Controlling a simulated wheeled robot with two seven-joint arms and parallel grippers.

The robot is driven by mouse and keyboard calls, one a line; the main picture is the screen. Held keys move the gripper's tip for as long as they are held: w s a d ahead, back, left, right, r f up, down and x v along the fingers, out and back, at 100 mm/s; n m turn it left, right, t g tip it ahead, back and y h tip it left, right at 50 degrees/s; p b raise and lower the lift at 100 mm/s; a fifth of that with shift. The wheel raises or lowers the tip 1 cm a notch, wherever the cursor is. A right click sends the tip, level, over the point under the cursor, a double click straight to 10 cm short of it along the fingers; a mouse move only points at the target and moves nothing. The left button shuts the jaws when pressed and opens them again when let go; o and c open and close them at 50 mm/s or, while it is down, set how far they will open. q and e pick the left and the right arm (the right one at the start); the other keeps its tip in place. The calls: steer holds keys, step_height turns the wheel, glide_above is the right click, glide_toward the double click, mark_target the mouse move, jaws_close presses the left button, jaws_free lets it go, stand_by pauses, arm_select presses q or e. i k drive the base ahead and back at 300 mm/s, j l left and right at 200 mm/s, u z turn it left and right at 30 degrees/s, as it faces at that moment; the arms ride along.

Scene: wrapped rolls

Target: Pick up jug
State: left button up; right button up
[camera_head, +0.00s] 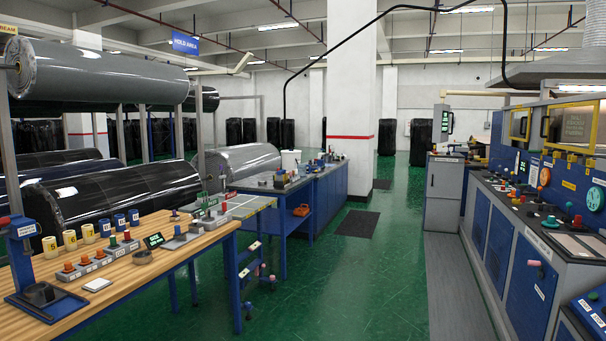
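No object is clearly recognisable as a jug. A small white upright container (290,161) stands at the back of the blue workbench (330,186), in the middle distance. It is too small to tell whether it has a handle or spout. Several yellow cups (69,240) and blue cups (119,221) stand in a row on the nearer wooden bench (128,286). Neither of my grippers is in view.
Large wrapped rolls (105,78) lie on racks at the left. A control console (528,270) lines the right side. A dark mat (357,224) lies on the green floor (350,290), which is open between benches and console. A white pillar (349,100) stands behind.

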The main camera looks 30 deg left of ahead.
mark_target(302, 168)
steer(key=i+j+u, duration=0.4)
steer(key=i, duration=0.7)
steer(key=i+j+u, duration=0.1)
steer(key=i+u, duration=0.3)
steer(key=i, duration=4.5)
